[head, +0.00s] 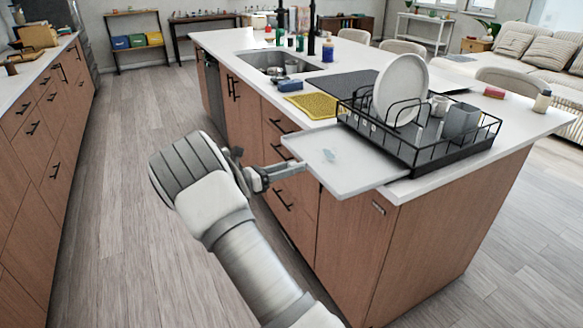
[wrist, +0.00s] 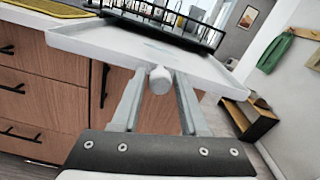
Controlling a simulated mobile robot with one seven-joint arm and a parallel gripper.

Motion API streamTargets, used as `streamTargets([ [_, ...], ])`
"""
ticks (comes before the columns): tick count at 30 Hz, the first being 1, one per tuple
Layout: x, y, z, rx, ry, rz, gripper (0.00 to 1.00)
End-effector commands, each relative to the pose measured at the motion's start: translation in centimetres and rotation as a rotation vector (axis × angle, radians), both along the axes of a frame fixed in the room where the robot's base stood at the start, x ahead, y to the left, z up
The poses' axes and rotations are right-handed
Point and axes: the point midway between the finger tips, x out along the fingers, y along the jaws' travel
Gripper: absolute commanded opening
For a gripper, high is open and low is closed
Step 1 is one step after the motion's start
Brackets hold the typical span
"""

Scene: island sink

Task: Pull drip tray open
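The drip tray (head: 340,160) is a flat white tray with a low rim. It sticks out from under the black dish rack (head: 425,150) and overhangs the island's edge. It also shows in the wrist view (wrist: 110,43), where a round pale knob (wrist: 159,80) stands on its front edge. My gripper (head: 292,172) is at that edge, over the drawer fronts. In the wrist view my gripper's fingers (wrist: 160,85) lie on either side of the knob and appear closed on it. The exact contact is hard to see.
A yellow mat (head: 312,105) lies left of the tray, near the sink (head: 277,62). The aisle floor (head: 130,220) is clear between the island and the left cabinets (head: 30,140).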

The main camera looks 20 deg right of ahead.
Motion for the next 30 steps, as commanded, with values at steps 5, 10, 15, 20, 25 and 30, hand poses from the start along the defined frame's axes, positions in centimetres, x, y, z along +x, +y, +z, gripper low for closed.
streamTargets([
  [5, 0.0, 0.0, 0.0, 0.0, 0.0, 0.0, 0.44],
  [10, 0.0, 0.4, 0.0, -0.001, 0.001, 0.002, 0.44],
  [15, -0.1, 2.8, 0.1, 0.0, 0.001, 0.004, 0.44],
  [20, -0.4, 6.7, 0.1, 0.0, 0.0, 0.005, 0.44],
  [25, -0.8, 10.9, 0.0, 0.0, 0.001, 0.005, 0.44],
  [30, -1.1, 14.4, 0.0, 0.0, 0.0, 0.003, 0.44],
])
